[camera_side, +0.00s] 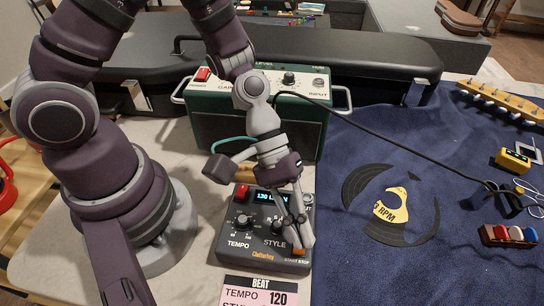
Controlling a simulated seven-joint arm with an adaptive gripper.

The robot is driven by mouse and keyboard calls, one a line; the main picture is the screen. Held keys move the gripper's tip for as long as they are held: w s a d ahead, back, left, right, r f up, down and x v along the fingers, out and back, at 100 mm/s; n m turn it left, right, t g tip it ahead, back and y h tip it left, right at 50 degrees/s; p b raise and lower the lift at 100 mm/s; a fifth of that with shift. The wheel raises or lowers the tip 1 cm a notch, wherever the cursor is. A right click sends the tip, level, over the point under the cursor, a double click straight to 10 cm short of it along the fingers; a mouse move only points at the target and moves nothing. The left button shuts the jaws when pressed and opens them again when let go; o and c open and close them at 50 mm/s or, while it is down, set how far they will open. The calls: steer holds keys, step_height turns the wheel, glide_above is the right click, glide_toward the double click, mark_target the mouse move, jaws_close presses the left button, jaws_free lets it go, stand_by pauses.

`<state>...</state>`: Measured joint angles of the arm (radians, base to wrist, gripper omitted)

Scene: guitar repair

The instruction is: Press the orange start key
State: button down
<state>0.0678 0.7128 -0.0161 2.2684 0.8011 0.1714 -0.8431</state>
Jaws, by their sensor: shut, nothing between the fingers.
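The orange start key (299,252) sits at the lower right of a dark grey drum machine (229,249), above the words START STOP. My gripper (302,246) is shut and empty, pointing down with its fingertips at the key. The fingers cover part of the key, and I cannot tell whether they touch it or hover just above it. The machine's lit display (262,197) is partly hidden by my gripper. A tempo knob (241,221) is to the left of my fingers.
A pink beat card (258,292) lies in front of the machine. A green amplifier (205,128) stands behind it, with a black case (370,62) further back. A blue cloth (345,260) on the right holds a broken record, a cable and small tools.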

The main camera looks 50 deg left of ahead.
stand_by(0.5)
steer(key=shift+f, duration=0.45)
steer(key=shift+f, duration=0.2)
stand_by(0.4)
steer(key=shift+r, duration=0.7)
steer(key=shift+r, duration=0.1)
step_height(320, 180, up, 6)
steer(key=shift+f, duration=0.1)
